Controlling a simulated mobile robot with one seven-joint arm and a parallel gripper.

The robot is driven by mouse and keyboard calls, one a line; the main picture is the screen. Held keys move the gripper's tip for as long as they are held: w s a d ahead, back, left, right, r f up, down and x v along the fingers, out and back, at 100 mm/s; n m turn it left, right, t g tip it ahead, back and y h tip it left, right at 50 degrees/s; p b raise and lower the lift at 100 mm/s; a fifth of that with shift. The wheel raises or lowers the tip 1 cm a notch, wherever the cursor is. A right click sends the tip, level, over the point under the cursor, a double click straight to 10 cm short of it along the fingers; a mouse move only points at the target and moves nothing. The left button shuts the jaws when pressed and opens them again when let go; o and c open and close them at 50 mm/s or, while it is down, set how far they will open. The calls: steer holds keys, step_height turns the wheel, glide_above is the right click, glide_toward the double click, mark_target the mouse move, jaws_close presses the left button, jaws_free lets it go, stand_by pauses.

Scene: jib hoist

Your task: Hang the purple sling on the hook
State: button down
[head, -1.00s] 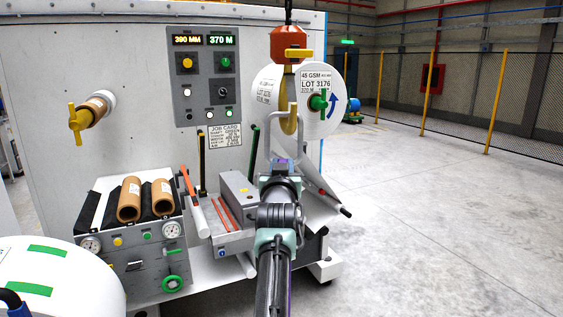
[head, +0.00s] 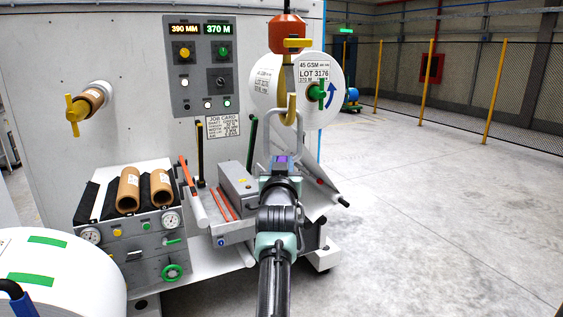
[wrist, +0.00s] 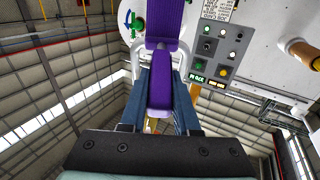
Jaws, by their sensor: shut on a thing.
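The purple sling shows in the wrist view (wrist: 166,30) as a wide band running from between my fingers to the top edge. In the head view only a small purple patch (head: 282,160) of it shows at my gripper. My gripper (wrist: 160,85) is shut on the sling, its blue fingers on either side of the band. The yellow hook (head: 291,110) hangs below an orange hoist block (head: 287,33), just above and beyond my gripper in the head view. I cannot tell whether sling and hook touch; the hook is not clearly visible in the wrist view.
A grey bench with two brown cores (head: 128,190) is at left. The floor at right (head: 440,220) is clear.

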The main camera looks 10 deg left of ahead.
steer(key=shift+f, duration=0.15)
steer(key=c, duration=0.6)
jaws_free()
steer(key=shift+o, duration=0.2)
steer(key=shift+f, duration=0.2)
steer(key=shift+s+d+b, duration=0.65)
steer(key=shift+s+b, duration=0.2)
steer(key=shift+s, duration=5.45)
steer(key=s+d+r+t, duration=0.2)
steer(key=s+r+t, duration=0.1)
steer(key=s+r, duration=0.6)
steer(key=s+d+r+t+h+p, duration=0.1)
steer(key=s+d+r+t, duration=0.2)
steer(key=s+r, duration=0.6)
steer(key=s+d+r+m+t+h+p, duration=0.1)
steer(key=s+d+r+t, duration=0.2)
steer(key=s+r, duration=0.6)
steer(key=shift+s+r, duration=0.35)
steer(key=shift+s, duration=0.25)
